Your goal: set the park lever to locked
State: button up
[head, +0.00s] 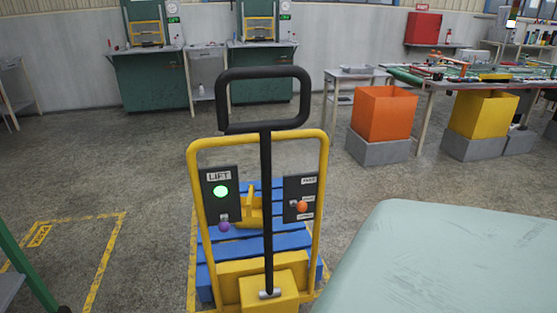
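A yellow pallet truck (193,165) with a black loop handle (265,73) stands in the middle of the head view. On its right upright is a black panel (292,187) with a short lever ending in an orange knob (302,207). Several small white labels lie along that panel's right edge, too small to read surely. The knob sits beside the middle to lower labels. The left panel, marked LIFT (218,176), has a lit green lamp (221,192) and a purple knob (224,227) at its bottom. No panel that I can read says park. My gripper is not in view.
A blue pallet (222,249) lies behind the truck's frame. A pale green rounded surface (450,265) fills the lower right, close to the truck. An orange bin (383,113) and a yellow bin (482,115) stand at the right. Floor at the left is mostly clear.

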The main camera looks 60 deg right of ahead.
aim_at(302, 207)
jog(key=z, duration=1.55)
jog(key=k+j+z, duration=0.5)
jog(key=j+z, duration=0.3)
jog(key=z, duration=0.35)
jog(key=i+j, duration=0.05)
jog(key=j, duration=0.05)
